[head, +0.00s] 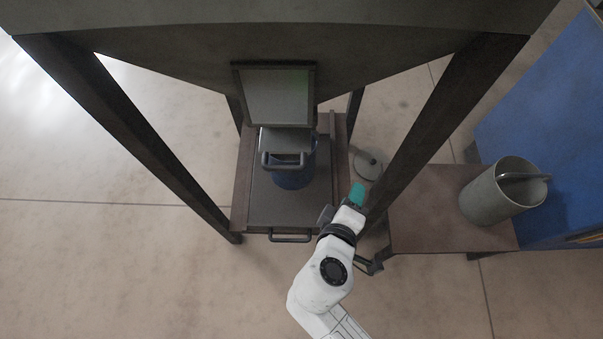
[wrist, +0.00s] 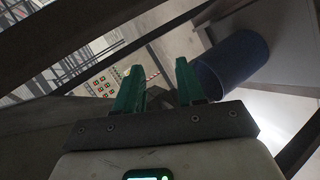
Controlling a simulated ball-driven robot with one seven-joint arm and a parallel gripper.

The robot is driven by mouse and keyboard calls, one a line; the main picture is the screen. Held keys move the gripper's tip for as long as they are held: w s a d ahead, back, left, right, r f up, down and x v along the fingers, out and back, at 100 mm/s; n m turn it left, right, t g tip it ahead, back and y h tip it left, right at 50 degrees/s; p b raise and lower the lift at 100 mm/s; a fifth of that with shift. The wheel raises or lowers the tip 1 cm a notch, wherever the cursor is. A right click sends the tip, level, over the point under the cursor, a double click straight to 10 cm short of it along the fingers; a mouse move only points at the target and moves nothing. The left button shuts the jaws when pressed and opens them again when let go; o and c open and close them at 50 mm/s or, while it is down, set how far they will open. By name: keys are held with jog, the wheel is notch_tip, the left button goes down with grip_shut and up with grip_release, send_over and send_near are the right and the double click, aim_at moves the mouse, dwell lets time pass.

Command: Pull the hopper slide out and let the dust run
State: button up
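The hopper slide (head: 284,141) is a flat grey plate with a dark bar handle (head: 284,166) at its front. It sits under the hopper's square outlet (head: 278,95). A blue bucket (head: 293,178) stands below it, partly hidden by the plate and handle; it also shows at the upper right in the wrist view (wrist: 232,65). My gripper (head: 357,194), with green fingers, is to the right of the bucket and handle, apart from both. In the wrist view my gripper (wrist: 160,88) has its fingers apart, with nothing visibly held.
The bucket stands on a dark tray (head: 265,205) with a front handle (head: 290,238). Dark hopper legs (head: 440,125) slope down on both sides. A side table (head: 425,215) at right bears a grey-green can (head: 488,203). A round grey disc (head: 370,165) lies behind my gripper.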

aim_at(284, 167)
jog(key=s+a+n+t+y+b, duration=0.15)
jog(key=a+n+t+y, duration=0.4)
jog(key=a, duration=0.95)
jog(key=shift+n+g+h, duration=0.35)
jog(key=shift+n+g, duration=0.3)
jog(key=x, duration=1)
jog(key=shift+w+d+r, duration=0.15)
jog(key=shift+d+r, duration=0.05)
jog(key=shift+d, duration=0.1)
jog(key=shift+c, duration=0.3)
grip_shut()
